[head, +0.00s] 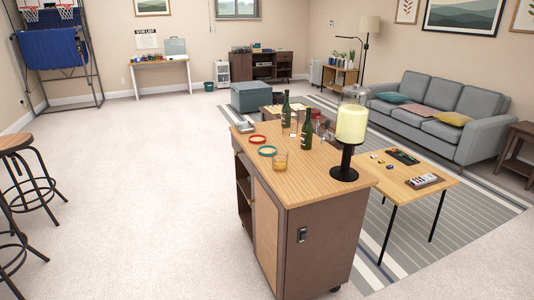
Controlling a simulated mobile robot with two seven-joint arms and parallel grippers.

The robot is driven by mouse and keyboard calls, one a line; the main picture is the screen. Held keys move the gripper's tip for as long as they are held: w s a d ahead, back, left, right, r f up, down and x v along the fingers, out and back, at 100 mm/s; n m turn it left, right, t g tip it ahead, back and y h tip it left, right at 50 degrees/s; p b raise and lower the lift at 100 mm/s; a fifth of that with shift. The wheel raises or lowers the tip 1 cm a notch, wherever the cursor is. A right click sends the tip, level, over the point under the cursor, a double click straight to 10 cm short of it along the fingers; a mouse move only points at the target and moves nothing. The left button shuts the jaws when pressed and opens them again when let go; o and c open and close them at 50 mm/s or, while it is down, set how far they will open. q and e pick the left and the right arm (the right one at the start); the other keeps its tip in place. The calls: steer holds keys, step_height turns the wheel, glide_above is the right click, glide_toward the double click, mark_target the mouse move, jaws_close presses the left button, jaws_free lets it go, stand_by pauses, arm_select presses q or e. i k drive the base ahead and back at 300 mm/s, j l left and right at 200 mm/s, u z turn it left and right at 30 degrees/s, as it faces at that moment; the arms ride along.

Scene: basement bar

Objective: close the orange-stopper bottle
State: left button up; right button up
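Two dark green bottles stand upright on the wooden top of a bar cart (310,183). The farther bottle (286,113) is behind and left of the nearer bottle (306,136). I cannot tell which is the orange-stopper bottle. Neither of my grippers is in view.
A low table (409,184) stands to the right, bar stools (25,170) to the left. Carpet left of the cart is clear.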

mark_target(307, 129)
steer(key=i+j+z, duration=0.3)
steer(key=j, duration=0.35)
steer(key=i+j+z, duration=0.2)
steer(key=j, duration=0.2)
steer(key=i+j+z, duration=0.15)
steer(key=j, duration=0.25)
steer(key=i+j+z, duration=0.15)
steer(key=j, duration=0.25)
steer(key=u, duration=1.4)
steer(key=i, duration=0.95)
